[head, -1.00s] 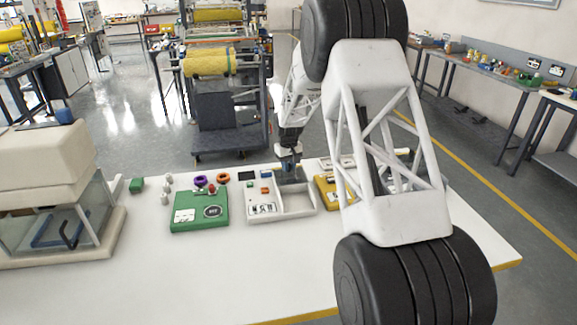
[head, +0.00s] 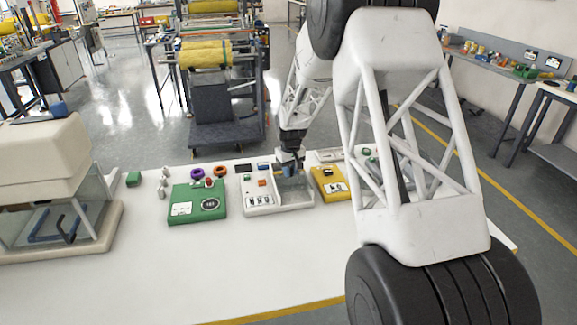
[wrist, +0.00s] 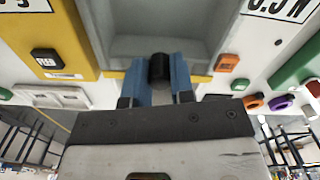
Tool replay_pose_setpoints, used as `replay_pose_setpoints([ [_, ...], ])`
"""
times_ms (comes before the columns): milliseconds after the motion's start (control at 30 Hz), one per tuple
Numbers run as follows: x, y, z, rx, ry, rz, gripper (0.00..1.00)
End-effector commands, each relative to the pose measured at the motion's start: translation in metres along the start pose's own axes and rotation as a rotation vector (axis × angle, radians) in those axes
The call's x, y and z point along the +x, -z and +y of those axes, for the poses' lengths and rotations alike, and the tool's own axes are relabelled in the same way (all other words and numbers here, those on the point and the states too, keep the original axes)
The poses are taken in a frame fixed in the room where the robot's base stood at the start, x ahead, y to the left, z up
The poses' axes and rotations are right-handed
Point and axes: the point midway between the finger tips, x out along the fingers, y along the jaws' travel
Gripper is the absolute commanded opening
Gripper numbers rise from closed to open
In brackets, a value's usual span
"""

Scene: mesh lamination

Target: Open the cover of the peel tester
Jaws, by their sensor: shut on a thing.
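The peel tester appears to be the white unit (head: 262,209) at the middle of the bench, with a display panel on its left and a grey recess on its right. The recess also shows in the wrist view (wrist: 125,45). A clear, faint cover seems to lie around the back of the recess; its exact angle is hard to tell. My gripper (head: 291,172) is over the recess's back part. In the wrist view its blue fingers (wrist: 160,72) are shut on a black cylindrical handle (wrist: 160,66). How the handle joins the cover is hidden.
A green unit (head: 190,205) stands left of the tester and a yellow unit (head: 328,184) close on its right. Purple (head: 197,173) and orange (head: 220,171) rings lie behind the green unit. A beige machine (head: 45,160) fills the far left. The front bench is clear.

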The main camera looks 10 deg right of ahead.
Motion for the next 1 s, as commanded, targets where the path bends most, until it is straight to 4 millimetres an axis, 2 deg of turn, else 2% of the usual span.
replay_pose_setpoints([
  [200, 0.0, -0.0135, -0.0035, 0.0, 0.0, 0.001, 0.0],
  [500, 0.0001, -0.0141, -0.0036, 0.0, 0.0, 0.001, 0.0],
  [533, 0.0001, -0.0141, -0.0036, 0.0, 0.0, 0.001, 0.26],
  [667, 0.0, -0.014, -0.0036, 0.0, 0.0, 0.001, 0.46],
  [700, 0.0, -0.014, -0.0036, 0.0, 0.0, 0.001, 0.48],
  [1000, -0.001, -0.0139, -0.0037, 0.0, 0.0, 0.001, 0.48],
])
